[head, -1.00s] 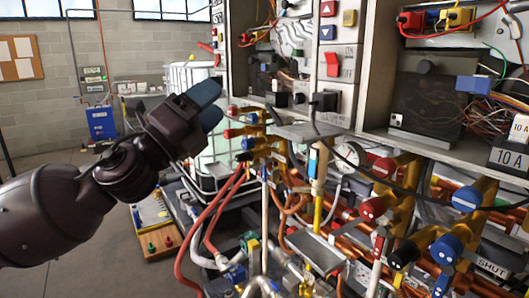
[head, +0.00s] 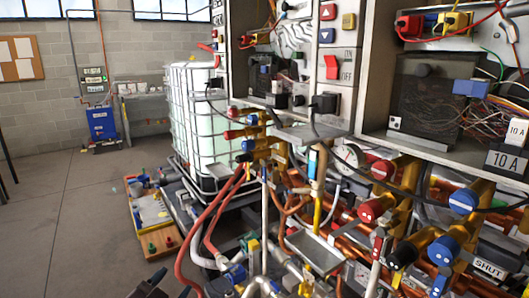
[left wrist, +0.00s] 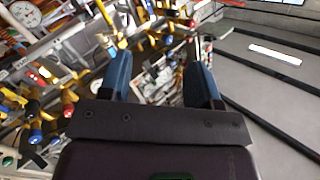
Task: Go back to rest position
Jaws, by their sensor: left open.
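The rest of that arm is out of the picture. In the left wrist view, its two blue fingers stand apart with nothing between them (left wrist: 158,62). Pipes and valves appear blurred and tilted beyond the fingers. My right gripper is in neither view.
The heater panel (head: 330,85) with cables, pipes and red and blue valve handles (head: 464,200) fills the right. A caged white tank (head: 195,110) stands behind. A wooden board with parts (head: 150,220) lies on the floor. Open floor (head: 70,200) is at left.

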